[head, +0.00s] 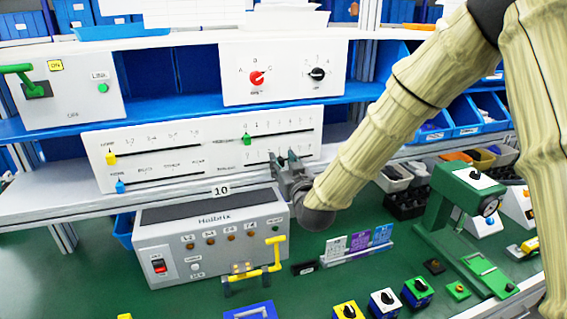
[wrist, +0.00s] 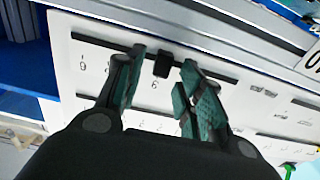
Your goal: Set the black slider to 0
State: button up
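The black slider (wrist: 162,64) sits on its slot in the white slider panel (head: 205,150). In the wrist view, which looks roughly upside down, it stands close to a mark that reads like 6. My gripper (wrist: 165,68) is open, with one finger on each side of the slider and gaps visible on both sides. In the head view my gripper (head: 285,160) is at the lower right track of the panel and hides the slider. Part of the scale is hidden behind a finger in the wrist view.
The same panel carries a green slider (head: 247,139) just above my gripper, a yellow slider (head: 111,158) and a blue slider (head: 120,187) at left. The grey Helbrix box (head: 210,240) stands below. A panel with red (head: 257,78) and black knobs (head: 317,74) is above.

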aim_at(246, 162)
grip_shut()
jog(key=shift+a, duration=0.1)
jog(key=s+a, duration=0.1)
jog(key=a, duration=0.2)
jog(key=s+a+b, duration=0.1)
jog(key=a, duration=0.2)
jog(key=s+a+b, duration=0.1)
jog(key=a, duration=0.2)
grip_release()
jog(key=shift+a, duration=0.15)
